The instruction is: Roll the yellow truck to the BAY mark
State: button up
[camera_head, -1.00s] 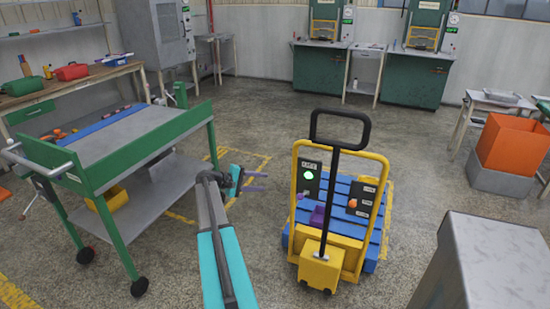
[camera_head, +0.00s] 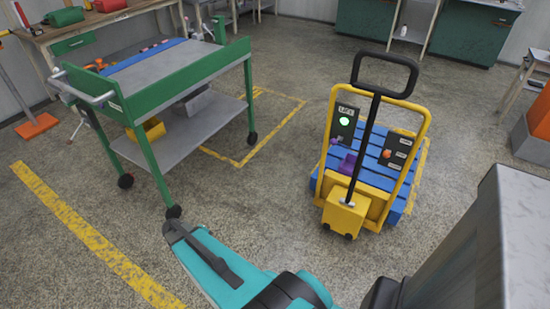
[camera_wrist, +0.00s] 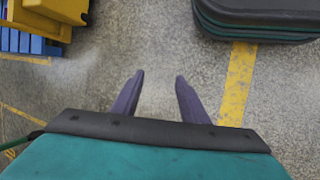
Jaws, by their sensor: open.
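The yellow truck (camera_head: 352,216) stands upright on the floor right of centre in the head view, its black loop handle (camera_head: 385,62) raised. A blue slatted pallet (camera_head: 398,182) sits at its forks. In the wrist view a part of the truck (camera_wrist: 48,15) shows at the top left. My gripper (camera_wrist: 160,76) is open and empty above bare floor, apart from the truck; I do not make out its fingers in the head view. A yellow floor outline (camera_head: 276,139) lies between cart and truck; no BAY lettering is readable.
A green-framed cart (camera_head: 182,147) on casters stands at the left. A yellow floor line (camera_head: 100,243) runs along the lower left. A grey box-shaped block (camera_head: 465,240) stands at the lower right. The floor between cart and truck is clear.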

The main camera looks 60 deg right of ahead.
jog(key=s+a+f+y, duration=0.2)
jog(key=s+a, duration=0.5)
jog(key=a, duration=0.4)
jog(key=s+a+f+n+g+y, duration=0.1)
jog(key=s+a+f, duration=0.1)
jog(key=s+a, duration=0.6)
jog(key=a, duration=0.4)
jog(key=shift+s+a+y, duration=0.15)
jog(key=shift+a+y, duration=0.15)
jog(key=shift+y, duration=0.1)
jog(key=shift+f, duration=0.1)
jog(key=shift+c, duration=0.2)
